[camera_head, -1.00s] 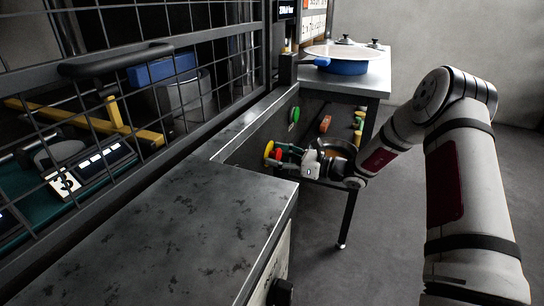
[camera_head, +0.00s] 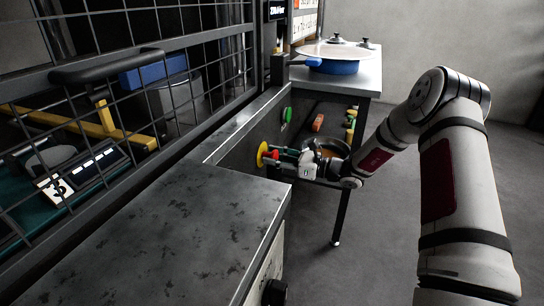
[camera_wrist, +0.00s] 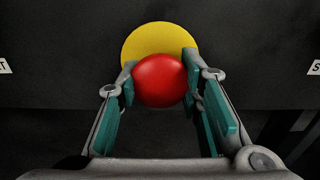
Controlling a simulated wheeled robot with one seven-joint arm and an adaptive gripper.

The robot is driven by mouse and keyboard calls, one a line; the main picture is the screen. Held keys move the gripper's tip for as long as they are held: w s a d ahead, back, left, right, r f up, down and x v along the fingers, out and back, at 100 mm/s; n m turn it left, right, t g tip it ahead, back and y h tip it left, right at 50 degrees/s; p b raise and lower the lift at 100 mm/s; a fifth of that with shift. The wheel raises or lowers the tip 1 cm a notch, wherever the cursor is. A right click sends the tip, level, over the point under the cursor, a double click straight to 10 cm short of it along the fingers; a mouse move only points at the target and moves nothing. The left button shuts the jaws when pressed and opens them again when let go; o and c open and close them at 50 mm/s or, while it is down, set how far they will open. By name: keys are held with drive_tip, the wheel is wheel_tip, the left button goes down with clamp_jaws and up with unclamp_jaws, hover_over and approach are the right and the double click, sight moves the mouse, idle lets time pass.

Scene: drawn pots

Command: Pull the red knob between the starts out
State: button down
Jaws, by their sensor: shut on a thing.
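The red knob (camera_wrist: 159,81) sits in front of a round yellow plate (camera_wrist: 150,43) on a dark panel. In the wrist view my gripper (camera_wrist: 160,92) has one finger on each side of the knob and is shut on it. In the head view the yellow plate (camera_head: 262,154) stands on the panel's side face, with the red knob (camera_head: 273,155) at the tips of my gripper (camera_head: 277,156). A green button (camera_head: 287,114) is on the same face beyond it. White labels are cut off at the left (camera_wrist: 4,66) and right (camera_wrist: 314,68) edges of the wrist view.
A dark metal worktop (camera_head: 170,225) lies in front, left of the gripper. A wire mesh guard (camera_head: 130,60) stands at the left. A blue pan (camera_head: 335,60) rests on the far table (camera_head: 360,82). Open floor lies at the right.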

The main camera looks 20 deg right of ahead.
drive_tip(key=shift+s+d, duration=0.1)
drive_tip(key=shift+d, duration=0.05)
drive_tip(key=c, duration=1.1)
unclamp_jaws()
drive_tip(key=v, duration=1.2)
